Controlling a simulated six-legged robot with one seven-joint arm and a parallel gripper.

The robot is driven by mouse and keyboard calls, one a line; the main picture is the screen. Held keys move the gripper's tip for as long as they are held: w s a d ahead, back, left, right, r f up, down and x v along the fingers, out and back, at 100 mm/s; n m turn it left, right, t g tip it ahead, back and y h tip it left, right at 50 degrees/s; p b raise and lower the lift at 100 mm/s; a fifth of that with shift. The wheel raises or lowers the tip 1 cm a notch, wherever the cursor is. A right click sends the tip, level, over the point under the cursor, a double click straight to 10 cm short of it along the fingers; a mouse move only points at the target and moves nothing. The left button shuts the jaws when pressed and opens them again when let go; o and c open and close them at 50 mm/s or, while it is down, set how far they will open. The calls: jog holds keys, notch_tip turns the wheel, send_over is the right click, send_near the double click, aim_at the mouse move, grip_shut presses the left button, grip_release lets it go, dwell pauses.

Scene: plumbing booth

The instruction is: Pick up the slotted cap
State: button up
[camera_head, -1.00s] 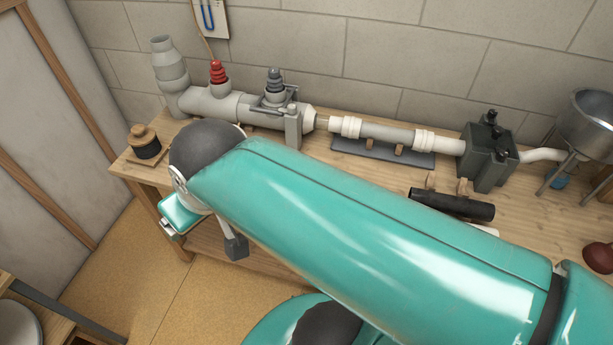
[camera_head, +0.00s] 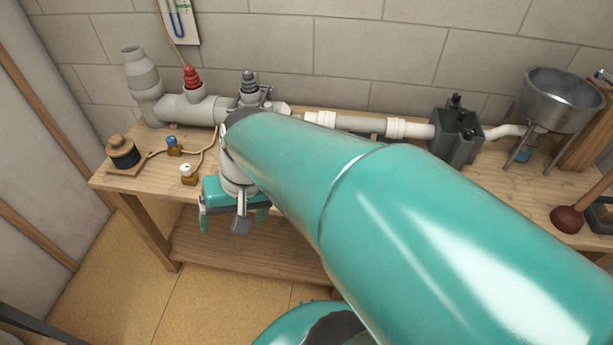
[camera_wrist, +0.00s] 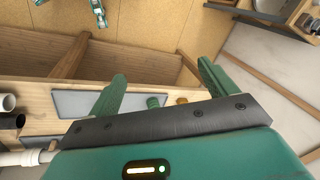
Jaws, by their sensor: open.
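I cannot make out for sure which thing is the slotted cap. In the wrist view, a small green cylinder (camera_wrist: 153,102) and a small orange-brown piece (camera_wrist: 183,100) show between the fingers, near the bench edge; both are partly hidden by the gripper's dark bar. My gripper (camera_wrist: 162,74) is open with nothing held between its fingers. In the head view my gripper (camera_head: 234,218) hangs at the front edge of the bench, left of the middle. Two small fittings, one blue-topped (camera_head: 173,147) and one white-topped (camera_head: 188,174), stand to its left.
The wooden bench (camera_head: 128,184) carries a grey pipe run (camera_head: 190,109) with a red stepped plug (camera_head: 193,78) and a grey one (camera_head: 249,82). A round black-and-tan piece (camera_head: 123,152) stands at far left. A metal funnel (camera_head: 560,98) and plunger (camera_head: 567,218) are at right.

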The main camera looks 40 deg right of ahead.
jog(key=w+d+f+m+t+y, duration=0.5)
jog(key=d+f+m+y, duration=0.3)
jog(key=d+f+m, duration=0.5)
jog(key=s+d+f+m+t+h, duration=0.1)
jog(key=d+f+m+t+h, duration=0.2)
jog(key=d+m, duration=0.2)
jog(key=s+d+f+m+t+h, duration=0.1)
jog(key=d+f+m+t+h, duration=0.1)
jog(key=d+m, duration=0.4)
jog(key=s+d+f+m+t+h, duration=0.1)
jog(key=d+f+m+t+h, duration=0.2)
jog(key=d+m+t+h, duration=0.1)
jog(key=shift+s+d+f+m+t, duration=0.1)
jog(key=shift+d+f+m+t, duration=0.1)
jog(key=shift+d+m+t, duration=0.4)
jog(key=shift+d+f+m+t, duration=0.2)
jog(key=shift+d+m, duration=0.15)
jog(key=shift+m, duration=0.45)
jog(key=w, duration=1.3)
jog(key=shift+w+a+r, duration=0.15)
jog(key=shift+w+a, duration=0.1)
jog(key=shift+w, duration=0.05)
jog(key=c, duration=1.2)
jog(key=shift+r, duration=0.2)
